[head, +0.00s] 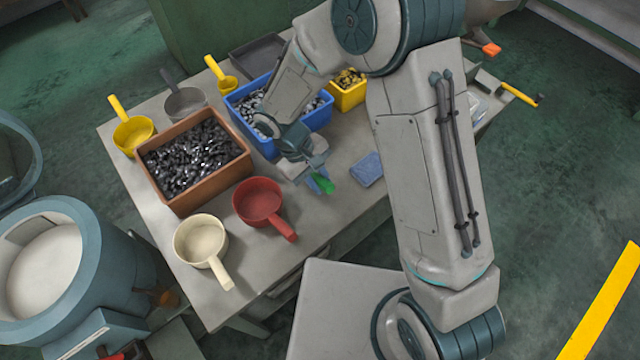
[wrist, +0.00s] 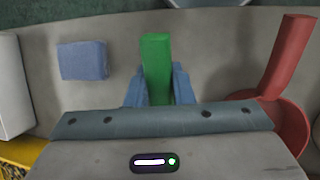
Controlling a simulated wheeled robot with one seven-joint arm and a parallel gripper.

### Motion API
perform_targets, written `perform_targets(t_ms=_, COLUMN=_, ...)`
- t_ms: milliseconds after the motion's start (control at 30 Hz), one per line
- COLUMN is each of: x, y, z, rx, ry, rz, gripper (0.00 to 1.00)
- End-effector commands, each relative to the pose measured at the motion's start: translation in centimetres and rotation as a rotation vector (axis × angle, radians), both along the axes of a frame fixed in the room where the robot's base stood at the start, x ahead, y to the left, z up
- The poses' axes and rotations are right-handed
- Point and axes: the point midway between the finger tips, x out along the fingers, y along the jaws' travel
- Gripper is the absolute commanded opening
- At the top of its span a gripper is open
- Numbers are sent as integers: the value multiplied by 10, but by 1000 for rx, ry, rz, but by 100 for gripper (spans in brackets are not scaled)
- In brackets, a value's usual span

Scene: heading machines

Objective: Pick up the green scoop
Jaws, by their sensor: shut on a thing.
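The green scoop shows only in part. In the head view a small green piece (head: 324,184) sticks out at my gripper (head: 315,178), above the table near its front edge. In the wrist view its green handle (wrist: 156,70) stands between the two blue fingers of my gripper (wrist: 158,88), which is shut on it. The scoop's bowl is hidden behind the gripper body, and I cannot tell whether the scoop touches the table.
A red scoop (head: 262,201) and a cream scoop (head: 199,241) lie left of my gripper. A brown bin (head: 184,196), a blue bin (head: 318,122) and a yellow bin (head: 347,98) hold small parts. Yellow and grey scoops stand farther back.

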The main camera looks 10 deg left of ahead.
Motion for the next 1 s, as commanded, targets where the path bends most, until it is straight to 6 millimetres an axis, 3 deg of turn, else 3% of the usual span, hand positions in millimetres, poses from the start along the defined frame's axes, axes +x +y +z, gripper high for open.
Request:
perform_targets(t_ms=200, x=-50, y=2, z=27, rx=0, ry=-1, rz=7, gripper=0)
perform_targets(t_ms=500, x=-94, y=3, z=54, rx=0, ry=-1, rz=4, gripper=0)
perform_targets(t_ms=700, x=-105, y=3, z=61, rx=-1, ry=1, rz=3, gripper=0)
perform_targets(t_ms=1000, x=-107, y=4, z=62, rx=-1, ry=1, rz=3, gripper=0)
